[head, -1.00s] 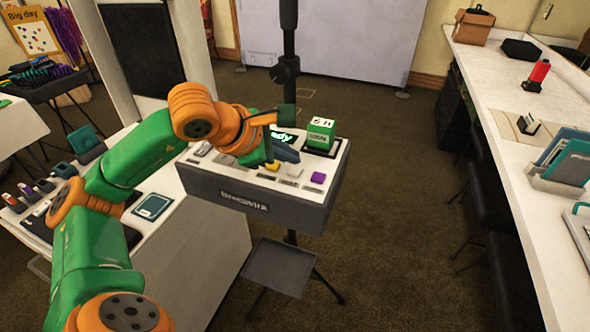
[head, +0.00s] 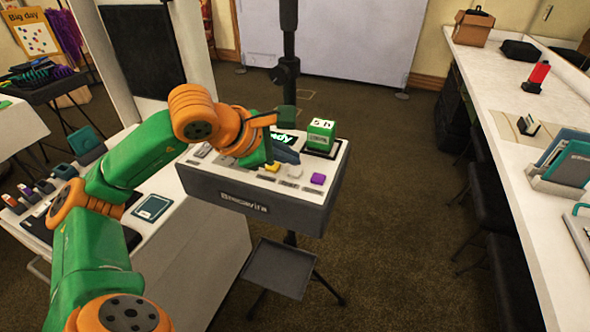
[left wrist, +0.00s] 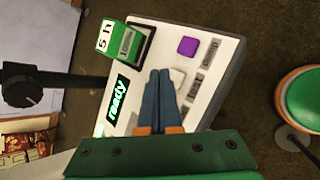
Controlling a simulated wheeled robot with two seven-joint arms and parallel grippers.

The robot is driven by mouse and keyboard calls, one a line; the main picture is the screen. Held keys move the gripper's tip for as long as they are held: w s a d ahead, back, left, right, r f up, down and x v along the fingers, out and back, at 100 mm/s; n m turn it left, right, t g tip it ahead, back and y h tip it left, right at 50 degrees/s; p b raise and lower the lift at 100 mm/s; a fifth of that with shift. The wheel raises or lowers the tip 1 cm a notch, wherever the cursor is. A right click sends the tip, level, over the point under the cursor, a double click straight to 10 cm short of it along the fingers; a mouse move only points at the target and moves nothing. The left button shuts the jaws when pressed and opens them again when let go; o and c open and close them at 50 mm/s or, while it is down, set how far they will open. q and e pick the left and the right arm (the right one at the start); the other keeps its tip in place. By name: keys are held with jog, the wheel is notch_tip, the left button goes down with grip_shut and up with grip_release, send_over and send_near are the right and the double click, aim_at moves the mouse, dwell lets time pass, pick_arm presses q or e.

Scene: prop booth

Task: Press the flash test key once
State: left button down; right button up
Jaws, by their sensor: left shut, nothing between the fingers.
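A grey control box (head: 290,212) with a white sloped top stands on a stand. My right gripper is out of view.
A lit "ready" display (left wrist: 117,99) and a green block (head: 321,135) in a dark holder are on the box top. A dark tray (head: 280,268) hangs below. A dark pole (head: 288,70) rises behind. A white counter (head: 520,150) runs along the right.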

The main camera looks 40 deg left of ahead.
aim_at(289, 173)
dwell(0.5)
pick_arm(q)
jog(key=shift+f+b, duration=0.4)
jog(key=shift+b, duration=0.05)
jog(key=shift+f+b, duration=0.45)
dwell(0.4)
dwell(0.4)
jog(key=shift+r+p, duration=0.85)
notch_tip(289, 173, up, 5)
jog(key=p, duration=0.5)
jog(key=shift+r, duration=0.15)
